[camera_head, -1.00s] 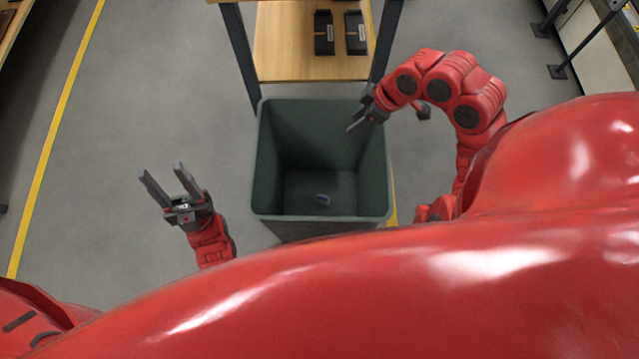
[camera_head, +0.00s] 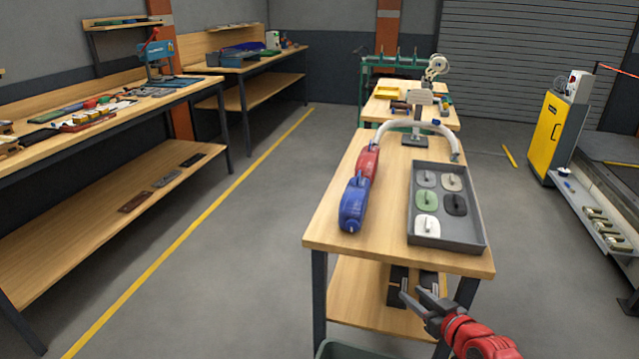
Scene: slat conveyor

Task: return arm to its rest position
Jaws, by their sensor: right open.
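My right gripper (camera_head: 421,292) shows at the bottom right, in front of the near edge of the wooden table (camera_head: 325,220). Its two grey fingers are apart with nothing between them, and its red arm comes in from the bottom. My left gripper is out of view.
A grey tray (camera_head: 446,245) with several coloured pieces lies on the table, beside a red and blue tool (camera_head: 355,198). Long workbenches (camera_head: 110,110) line the left wall. A yellow cabinet (camera_head: 548,135) stands at the right. The left floor is clear.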

